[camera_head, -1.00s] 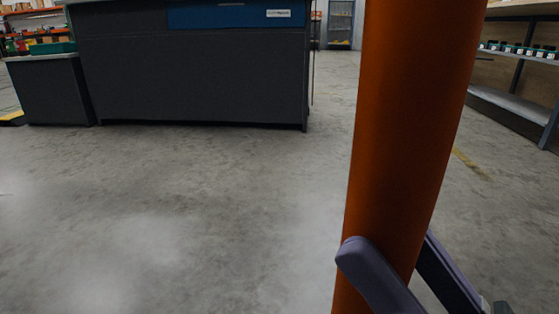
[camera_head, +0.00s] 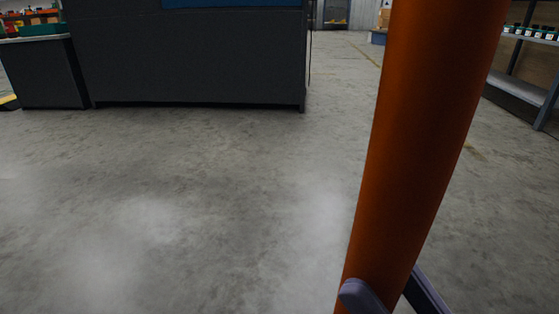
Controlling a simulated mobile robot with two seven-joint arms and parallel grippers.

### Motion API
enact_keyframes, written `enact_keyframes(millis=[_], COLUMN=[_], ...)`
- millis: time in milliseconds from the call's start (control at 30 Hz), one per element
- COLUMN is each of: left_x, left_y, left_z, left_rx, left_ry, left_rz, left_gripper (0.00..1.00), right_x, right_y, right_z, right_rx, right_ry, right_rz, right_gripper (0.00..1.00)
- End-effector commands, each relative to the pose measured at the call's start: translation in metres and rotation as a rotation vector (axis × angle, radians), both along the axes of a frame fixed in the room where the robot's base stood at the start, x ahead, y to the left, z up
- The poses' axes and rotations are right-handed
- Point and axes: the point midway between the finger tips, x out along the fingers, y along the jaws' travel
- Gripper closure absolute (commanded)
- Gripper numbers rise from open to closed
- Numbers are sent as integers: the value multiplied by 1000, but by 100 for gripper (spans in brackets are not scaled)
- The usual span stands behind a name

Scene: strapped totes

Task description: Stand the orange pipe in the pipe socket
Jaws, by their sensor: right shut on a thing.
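The orange pipe (camera_head: 425,130) is a thick, long cylinder on the right side of the head view, close to the camera. It leans a little, its upper part to the right, and runs out of the top and bottom of the picture. My right gripper (camera_head: 385,290) is shut on the pipe near the bottom edge, one finger in front and one on its right side. The pipe's lower end is out of view. I see no pipe socket. My left gripper is not in view.
A dark grey counter (camera_head: 190,60) with a blue panel stands ahead on the left, next to a lower dark cabinet (camera_head: 45,75). A shelf rack (camera_head: 525,85) stands at the right. The concrete floor (camera_head: 200,200) between is clear.

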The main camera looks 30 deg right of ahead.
Motion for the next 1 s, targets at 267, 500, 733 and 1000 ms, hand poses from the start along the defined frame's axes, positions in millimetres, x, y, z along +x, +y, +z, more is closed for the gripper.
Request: enact_keyframes(millis=[267, 500, 733, 1000], left_x=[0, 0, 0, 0], left_y=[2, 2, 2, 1], left_z=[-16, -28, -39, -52], left_rx=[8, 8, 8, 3], left_ry=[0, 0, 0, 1], left_rz=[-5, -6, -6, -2], left_gripper=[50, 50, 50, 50], right_x=[0, 0, 0, 0], right_y=[0, 0, 0, 0], right_z=[-17, -30, -43, -57], right_rx=[0, 0, 0, 0], right_ry=[-4, -3, -2, -3], right_rz=[1, 1, 1, 1], right_gripper=[100, 100, 100, 100])
